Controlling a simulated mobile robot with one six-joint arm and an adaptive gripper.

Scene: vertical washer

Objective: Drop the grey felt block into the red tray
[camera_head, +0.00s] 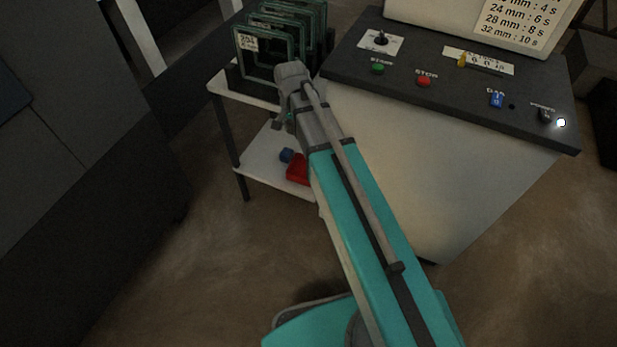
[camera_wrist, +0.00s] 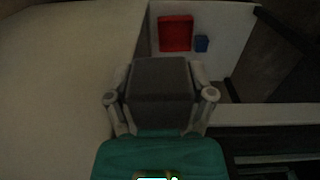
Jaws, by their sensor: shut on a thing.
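The grey felt block (camera_wrist: 160,80) sits between the two fingers of my gripper (camera_wrist: 161,92), which is shut on it in the wrist view. The red tray (camera_wrist: 175,33) lies on a pale shelf beyond the block, apart from it and toward the top of the wrist view. In the head view the red tray (camera_head: 298,169) shows on the lower shelf, partly hidden by my arm. The block cannot be made out in the head view; my arm and wrist cover that area.
A small blue block (camera_wrist: 201,43) lies beside the tray. Green frames (camera_head: 268,50) stand on the upper shelf (camera_head: 236,89), above the lower shelf (camera_head: 262,159). A white cabinet with a dark control panel (camera_head: 450,90) stands close on the right.

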